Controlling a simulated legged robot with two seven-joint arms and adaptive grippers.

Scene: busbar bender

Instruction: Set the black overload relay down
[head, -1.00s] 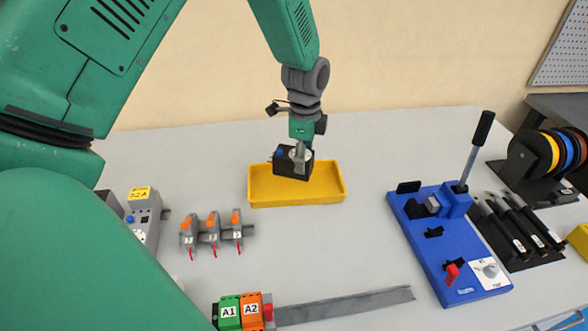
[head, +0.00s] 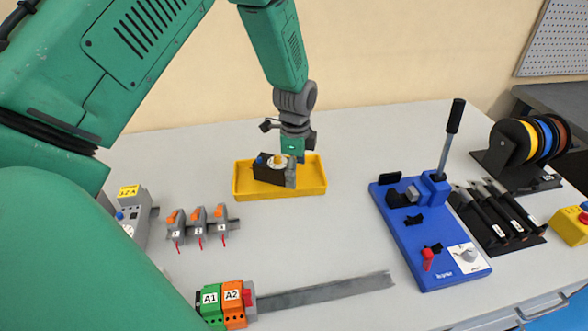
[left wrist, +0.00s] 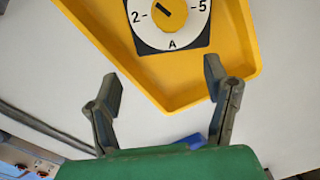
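The black overload relay (head: 266,174) is in the yellow tray (head: 310,187), with its white dial and blue button facing up. In the left wrist view the relay's dial face (left wrist: 168,18) shows at the top, inside the tray (left wrist: 245,50), partly cut off by the picture edge. My left gripper (head: 291,178) is at the relay's right side in the head view. In the left wrist view its two fingers (left wrist: 161,82) are spread wide, with nothing between them; the relay is beyond the tips. My right gripper is not in view.
Grey terminal blocks (head: 198,222) stand left of the tray. Green and orange A1/A2 blocks (head: 222,305) and a metal rail (head: 325,291) lie in front. A blue bender (head: 425,235) with an upright lever stands at right. Table between tray and bender is clear.

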